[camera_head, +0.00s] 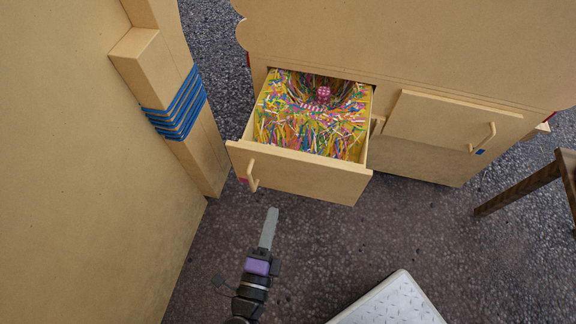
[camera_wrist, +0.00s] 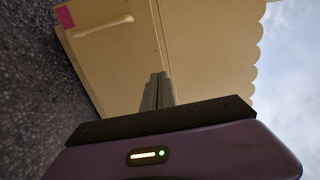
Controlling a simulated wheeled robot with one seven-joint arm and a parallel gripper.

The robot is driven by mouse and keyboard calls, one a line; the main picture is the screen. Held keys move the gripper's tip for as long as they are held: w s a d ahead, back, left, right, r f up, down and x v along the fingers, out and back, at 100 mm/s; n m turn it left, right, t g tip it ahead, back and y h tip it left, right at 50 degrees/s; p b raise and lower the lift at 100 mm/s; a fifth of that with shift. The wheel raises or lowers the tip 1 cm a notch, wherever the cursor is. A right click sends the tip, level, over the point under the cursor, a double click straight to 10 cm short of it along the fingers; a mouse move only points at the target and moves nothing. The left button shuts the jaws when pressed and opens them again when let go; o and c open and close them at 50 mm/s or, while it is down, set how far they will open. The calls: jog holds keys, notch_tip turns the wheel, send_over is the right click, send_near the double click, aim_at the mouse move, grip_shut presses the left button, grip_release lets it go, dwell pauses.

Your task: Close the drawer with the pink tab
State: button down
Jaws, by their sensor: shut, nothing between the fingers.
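The drawer (camera_head: 310,178) with the pink tab is pulled out of the wooden cabinet (camera_head: 400,45). The tab (camera_wrist: 65,17) and handle (camera_wrist: 103,26) also show in the wrist view. The drawer holds multicoloured paper shreds with a pink dotted item (camera_head: 323,93) in a hollow. My gripper (camera_head: 272,211) is shut and empty, low in front of the drawer front and apart from it. In the wrist view the fingers (camera_wrist: 157,78) point toward the cabinet.
To the right, another drawer front (camera_head: 440,122) has a handle and a blue tab (camera_head: 481,152). A wooden panel with a blue-wrapped post (camera_head: 175,105) stands left. A pale textured platform (camera_head: 395,302) and dark wooden legs (camera_head: 520,188) are at right. Dark speckled floor lies between.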

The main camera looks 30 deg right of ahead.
send_near(291, 159)
jog(key=x, duration=0.7)
dwell(0.5)
jog(key=shift+w+d, duration=0.15)
jog(key=b+x, duration=0.7)
jog(key=x, duration=2.4)
jog(key=shift+d+f, duration=0.2)
jog(key=shift+w+d+r, duration=0.2)
jog(key=shift+w+d, duration=0.1)
jog(key=shift+d, duration=0.1)
